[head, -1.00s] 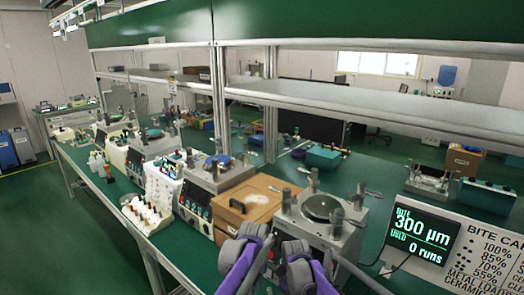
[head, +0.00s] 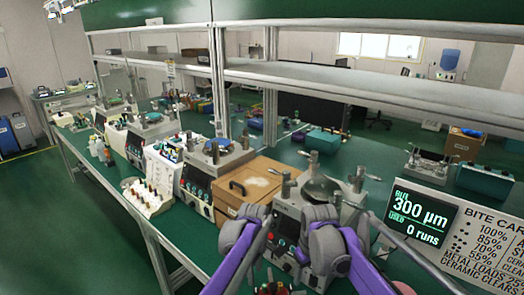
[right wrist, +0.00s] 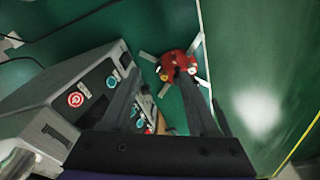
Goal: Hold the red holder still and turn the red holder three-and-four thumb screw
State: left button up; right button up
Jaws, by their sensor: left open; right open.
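The red holder (right wrist: 172,62) stands on the green surface in the right wrist view, with a pale knob and a yellowish knob on it. In the head view, red parts that look like it (head: 268,290) show at the bottom edge, cut off by the frame. My right gripper (right wrist: 161,80) is open and empty, its two fingers pointing toward the holder, which lies just past the tips. In the head view my left gripper (head: 238,238) is at the left of the pair, with fingertips hard to make out. I cannot tell which knob is the three-and-four thumb screw.
A grey lapping machine (head: 288,225) stands right behind my arms; its front panel with a red button (right wrist: 75,99) is left of the right fingers. A wooden box (head: 255,185) is beside it. A display (head: 420,215) stands at right.

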pick_arm(q)
jog(key=shift+s+a+r, duration=0.1)
jog(key=shift+a+r, duration=0.05)
jog(key=s+a+r+m+t, duration=0.1)
jog(key=s+a+r+m, duration=0.25)
jog(key=s, duration=0.25)
jog(key=s+a+r+m+t, duration=0.1)
jog(key=s+a+r+m, duration=0.15)
jog(key=s+a, duration=0.35)
jog(key=s+a+f+m+t, duration=0.1)
jog(key=s+a+f+m, duration=0.1)
jog(key=s, duration=0.7)
jog(key=s+a+f+m+t, duration=0.2)
jog(key=s+m, duration=0.3)
jog(key=s, duration=0.4)
jog(key=shift+s+a+f, duration=0.25)
jog(key=shift+s+a, duration=0.15)
jog(key=shift+a, duration=0.5)
pick_arm(e)
jog(key=s+d+f+m+t, duration=0.2)
jog(key=s, duration=1)
jog(key=s+d+f+m+t, duration=0.2)
jog(key=s+d+m, duration=0.1)
jog(key=s, duration=1)
jog(key=shift+d+f, duration=0.2)
jog(key=shift+f, duration=0.2)
